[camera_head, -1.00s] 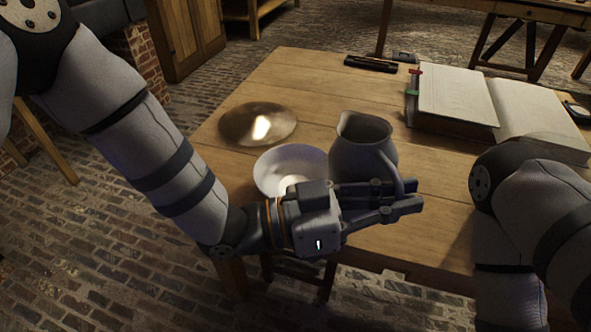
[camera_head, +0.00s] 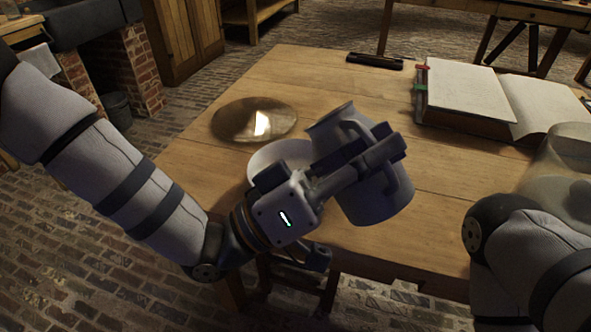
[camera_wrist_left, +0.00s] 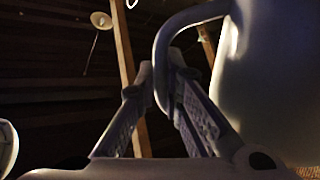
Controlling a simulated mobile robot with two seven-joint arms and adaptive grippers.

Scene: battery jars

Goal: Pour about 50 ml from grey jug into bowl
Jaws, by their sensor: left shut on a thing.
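The grey jug (camera_head: 377,201) is held up over the table and tilted, its mouth leaning to the left toward the bowl. My left gripper (camera_head: 385,155) is shut on the jug's handle. The wrist view shows the gripper fingers (camera_wrist_left: 165,95) at the curved handle (camera_wrist_left: 168,40), with the jug's body (camera_wrist_left: 280,85) to the right. The white bowl (camera_head: 272,158) stands on the table left of the jug, partly hidden behind my left gripper. I cannot see any liquid, nor the bowl's inside bottom. My right gripper is out of view; only the right arm shows at the lower right.
A shiny round brass plate (camera_head: 254,120) lies behind the bowl. An open book (camera_head: 468,92) lies at the back right, with a dark narrow object (camera_head: 375,61) at the far edge. The table's middle (camera_head: 440,165) is clear.

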